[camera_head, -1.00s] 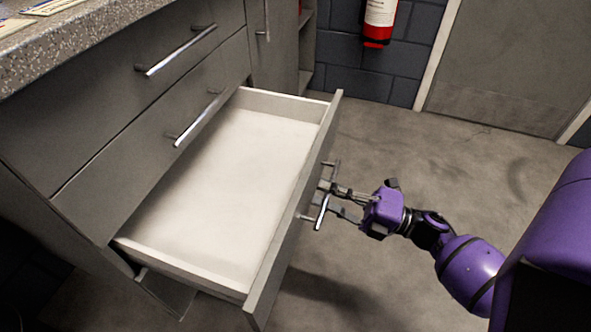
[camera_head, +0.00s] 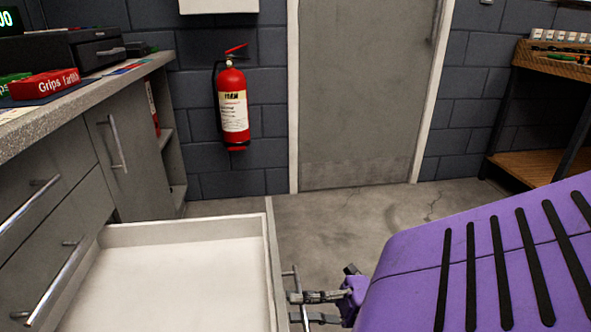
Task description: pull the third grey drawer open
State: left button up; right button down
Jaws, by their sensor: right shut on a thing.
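The third grey drawer (camera_head: 178,233) stands well out of the cabinet at the lower left, and its white inside is empty. Its front panel shows edge-on, with the bar handle (camera_head: 293,277) on the outer side. My right gripper (camera_head: 302,306) is shut on this handle, with its fingers around the bar. The purple arm behind it covers the lower right. The lower part of the drawer is cut off by the picture's bottom edge. My left gripper is not in view.
Two closed drawers with bar handles (camera_head: 52,285) are above it. A fire extinguisher (camera_head: 233,105) hangs on the block wall beside a closed door (camera_head: 362,95). A wooden shelf rack (camera_head: 545,160) stands at the right. The floor (camera_head: 345,215) before the door is clear.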

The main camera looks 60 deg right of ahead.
jog(key=c, duration=1.8)
grip_release()
jog(key=shift+c, duration=0.2)
jog(key=v, duration=1.2)
jog(key=shift+d, duration=0.1)
